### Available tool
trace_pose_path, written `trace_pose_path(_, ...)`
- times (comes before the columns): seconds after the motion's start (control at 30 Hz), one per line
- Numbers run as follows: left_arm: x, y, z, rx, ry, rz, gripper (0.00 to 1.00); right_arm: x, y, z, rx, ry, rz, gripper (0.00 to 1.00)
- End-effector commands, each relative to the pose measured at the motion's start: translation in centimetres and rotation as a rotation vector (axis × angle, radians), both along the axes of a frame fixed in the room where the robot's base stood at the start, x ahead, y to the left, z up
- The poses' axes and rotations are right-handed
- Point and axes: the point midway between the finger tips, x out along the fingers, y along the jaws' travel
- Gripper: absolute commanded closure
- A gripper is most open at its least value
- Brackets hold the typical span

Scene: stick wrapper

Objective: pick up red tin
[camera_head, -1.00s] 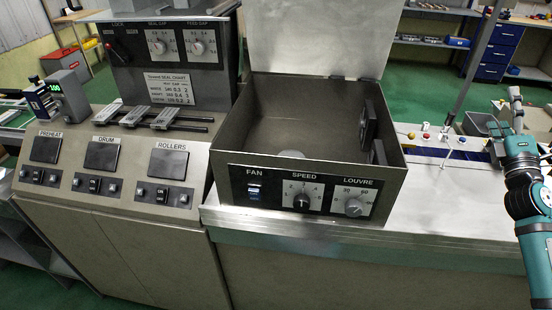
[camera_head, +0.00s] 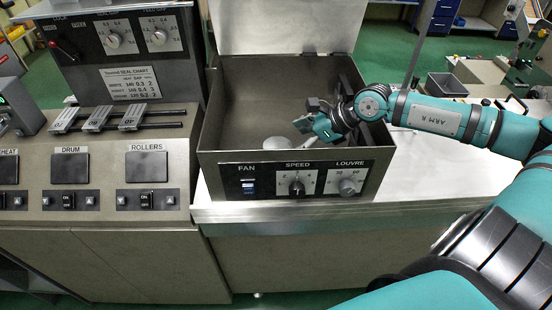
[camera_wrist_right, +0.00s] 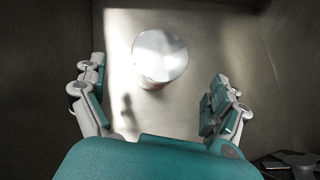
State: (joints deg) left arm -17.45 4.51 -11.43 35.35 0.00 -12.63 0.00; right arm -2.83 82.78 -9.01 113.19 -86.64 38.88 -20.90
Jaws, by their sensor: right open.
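A round tin with a shiny pale lid (camera_wrist_right: 160,56) stands on the floor of the open metal box (camera_head: 225,130). No red shows on it in these views. In the head view, the tin's pale top (camera_head: 284,152) shows just below my right gripper (camera_head: 306,130), partly hidden. My right gripper is inside the box, above the tin, open and empty. In the right wrist view, its two fingers (camera_wrist_right: 157,84) are spread wide, with the tin ahead between them and apart from both. My left gripper is not in view.
The box has upright walls, a raised lid (camera_head: 285,25) behind and a FAN, SPEED and LOUVRE panel (camera_head: 297,182) in front. A bare metal counter (camera_head: 440,165) lies to the right. A control console (camera_head: 95,210) stands to the left.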

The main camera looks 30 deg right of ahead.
Motion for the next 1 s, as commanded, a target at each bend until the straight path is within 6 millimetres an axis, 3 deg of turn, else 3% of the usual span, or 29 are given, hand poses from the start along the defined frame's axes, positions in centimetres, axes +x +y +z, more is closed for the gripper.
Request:
trace_pose_path(0.17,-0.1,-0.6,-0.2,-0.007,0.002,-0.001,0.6,0.5,0.3,-0.2,0.002,-0.003,-0.003,0.02)
trace_pose_path(0.37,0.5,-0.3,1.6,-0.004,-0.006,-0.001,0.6,1.6,1.5,-0.8,0.008,-0.003,-0.003,0.02)
trace_pose_path(0.53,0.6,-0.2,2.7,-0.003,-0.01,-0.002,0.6,2.8,2.4,-2.5,0.006,-0.001,-0.004,0.02)
trace_pose_path(0.9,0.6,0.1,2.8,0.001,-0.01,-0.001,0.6,3.3,2.8,-3.6,-0.001,-0.002,-0.001,0.02)
trace_pose_path(1.0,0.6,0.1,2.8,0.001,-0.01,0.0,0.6,3.3,2.8,-3.6,0.0,-0.002,-0.001,0.15)
